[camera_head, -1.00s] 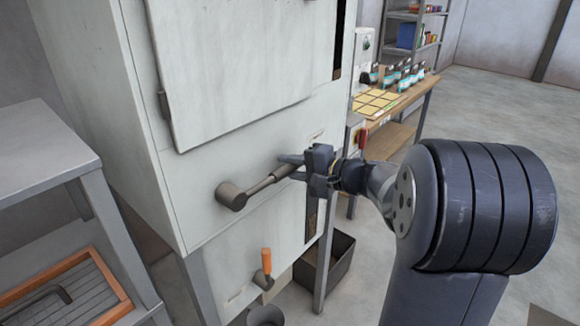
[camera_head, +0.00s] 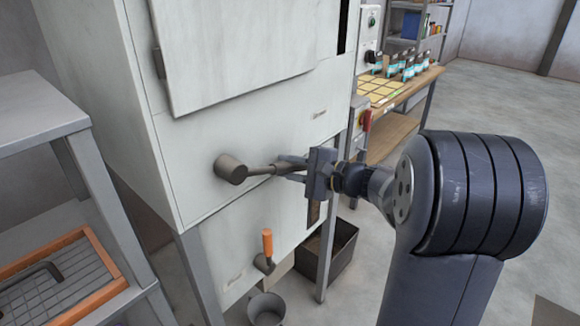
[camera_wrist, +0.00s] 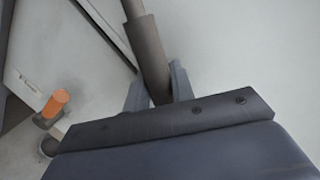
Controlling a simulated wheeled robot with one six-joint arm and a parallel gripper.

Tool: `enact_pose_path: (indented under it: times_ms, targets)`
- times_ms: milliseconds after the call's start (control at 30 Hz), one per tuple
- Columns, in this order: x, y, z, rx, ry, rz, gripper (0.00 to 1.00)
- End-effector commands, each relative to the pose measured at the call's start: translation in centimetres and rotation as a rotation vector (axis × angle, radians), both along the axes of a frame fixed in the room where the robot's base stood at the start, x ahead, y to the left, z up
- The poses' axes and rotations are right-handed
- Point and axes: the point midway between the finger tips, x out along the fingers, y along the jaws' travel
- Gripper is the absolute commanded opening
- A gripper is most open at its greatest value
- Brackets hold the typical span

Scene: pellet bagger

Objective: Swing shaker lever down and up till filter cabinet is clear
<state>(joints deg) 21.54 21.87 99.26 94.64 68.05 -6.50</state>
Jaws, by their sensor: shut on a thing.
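The shaker lever (camera_head: 262,170) is a brown-grey rod on a round hub (camera_head: 231,169) on the front of the pale filter cabinet (camera_head: 170,130). It points right, close to level in the head view. My gripper (camera_head: 297,168) is shut on the lever's outer end. In the wrist view the lever's grip (camera_wrist: 148,58) runs down between my two fingers (camera_wrist: 157,95), and its very end is hidden by the gripper body. The cabinet's upper door panel (camera_head: 245,45) is closed. The inside of the cabinet is hidden.
Below the lever is an orange-handled valve (camera_head: 267,243) above a grey bucket (camera_head: 266,309). A dark bin (camera_head: 335,250) stands under the cabinet. A grey shelf (camera_head: 40,110) holds an orange-framed tray (camera_head: 105,290) at left. A wooden bench (camera_head: 410,92) stands behind. Open floor lies right.

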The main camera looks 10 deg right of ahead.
Motion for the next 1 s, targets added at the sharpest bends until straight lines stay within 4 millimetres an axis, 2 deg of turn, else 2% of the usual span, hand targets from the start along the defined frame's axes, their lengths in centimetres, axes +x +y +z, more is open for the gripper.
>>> enact_pose_path:
  times_ms: [167, 200, 433, 767, 1000]
  targets:
    - [0.0, 0.0, 0.0, 0.0, 0.0, -0.001, 0.0]
    - [0.0, 0.0, 0.0, 0.0, 0.0, -0.001, 0.27]
    - [0.0, 0.0, 0.0, -0.001, -0.001, -0.001, 0.45]
    - [-0.3, -0.4, 0.1, -0.001, -0.002, -0.002, 0.45]
    - [-2.8, -3.3, 0.5, -0.001, -0.002, -0.005, 0.45]
